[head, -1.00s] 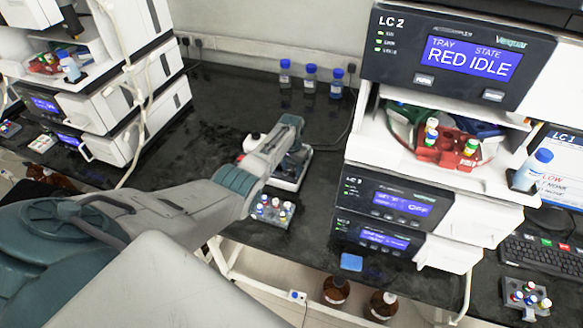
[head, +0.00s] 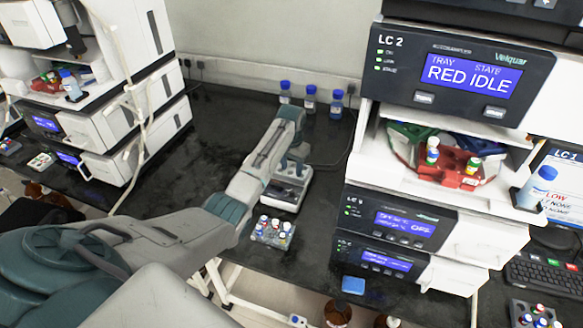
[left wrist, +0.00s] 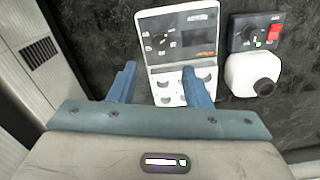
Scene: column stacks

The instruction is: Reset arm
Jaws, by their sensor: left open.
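My left arm reaches in from the left in the head view. Its gripper (head: 293,160) is over the back part of a small white bench device on the black bench. In the left wrist view, the two blue-grey fingers of the left gripper (left wrist: 158,84) stand wide apart with nothing between them. Beyond them is the white device (left wrist: 178,50) with a dark panel and round wells; one finger overlaps its lower right part. I cannot tell whether they touch. My right gripper is not in view.
A vial rack (head: 272,231) stands in front of the device. Several blue-capped bottles (head: 310,100) stand by the wall. The LC 2 stack (head: 450,80) rises at the right, with a red tray (head: 455,170) of vials. A blue block (head: 353,285) lies near the bench edge.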

